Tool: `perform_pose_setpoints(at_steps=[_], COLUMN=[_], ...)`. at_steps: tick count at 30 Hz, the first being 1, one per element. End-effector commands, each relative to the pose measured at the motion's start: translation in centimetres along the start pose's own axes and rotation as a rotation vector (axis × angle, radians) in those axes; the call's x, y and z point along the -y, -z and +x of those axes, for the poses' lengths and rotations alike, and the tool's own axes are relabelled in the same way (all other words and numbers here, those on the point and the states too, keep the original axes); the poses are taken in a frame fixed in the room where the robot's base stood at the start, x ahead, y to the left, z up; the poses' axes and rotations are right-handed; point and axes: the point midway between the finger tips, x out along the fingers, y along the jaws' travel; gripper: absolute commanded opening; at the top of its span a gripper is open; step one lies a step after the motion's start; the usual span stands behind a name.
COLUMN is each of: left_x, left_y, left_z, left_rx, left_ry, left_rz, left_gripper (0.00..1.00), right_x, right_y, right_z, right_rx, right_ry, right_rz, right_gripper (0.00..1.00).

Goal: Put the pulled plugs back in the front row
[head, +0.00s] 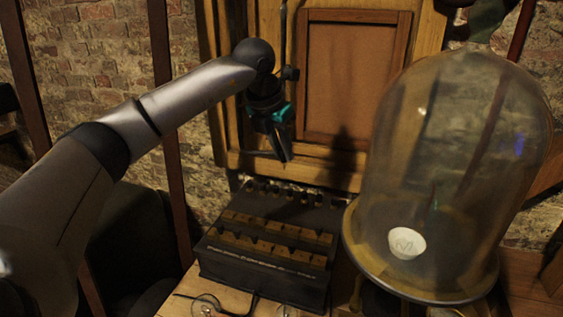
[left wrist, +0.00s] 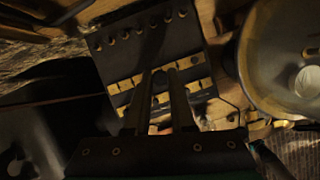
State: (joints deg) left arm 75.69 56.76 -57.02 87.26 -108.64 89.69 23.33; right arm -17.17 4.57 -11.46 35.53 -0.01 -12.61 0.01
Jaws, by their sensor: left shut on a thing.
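The black battery box (head: 262,280) stands on the wooden table, with two brass strips on top, a back one (head: 262,225) and a front one (head: 265,247). Dark notches show along the strips; which are empty holes I cannot tell. Several dark knobs (head: 290,192) stand in a row along the box's far edge. My left gripper (head: 284,157) hangs above the far part of the box, pointing down. In the left wrist view its fingers (left wrist: 158,76) are shut on a small dark thing, probably a plug, largely hidden between them. My right gripper is not in view.
A large glass bell jar (head: 455,150) stands right of the box on a round base, with a white cup-like thing (head: 406,243) inside. Small glass pieces (head: 206,304) and a dark wire lie at the table's front. A wooden panelled frame (head: 352,75) rises behind the box.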

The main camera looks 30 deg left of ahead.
Motion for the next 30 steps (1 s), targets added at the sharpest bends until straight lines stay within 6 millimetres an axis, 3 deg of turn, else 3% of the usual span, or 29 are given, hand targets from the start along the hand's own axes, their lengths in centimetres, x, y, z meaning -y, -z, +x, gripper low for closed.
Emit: perform_pose_setpoints(at_steps=[11,21,30], left_x=[1.7,2.6,2.3], left_y=[2.1,5.8,9.6], left_z=[3.2,6.3,7.8], left_rx=[-0.013,-0.009,-0.005], left_ry=[0.015,0.024,0.013], left_rz=[0.032,0.032,0.011], left_gripper=[0.00,0.00,0.00], right_x=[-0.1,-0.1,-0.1], right_y=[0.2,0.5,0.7], right_z=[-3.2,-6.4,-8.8], right_rx=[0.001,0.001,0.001], right_ry=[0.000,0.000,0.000], right_rz=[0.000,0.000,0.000], right_gripper=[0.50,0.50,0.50])
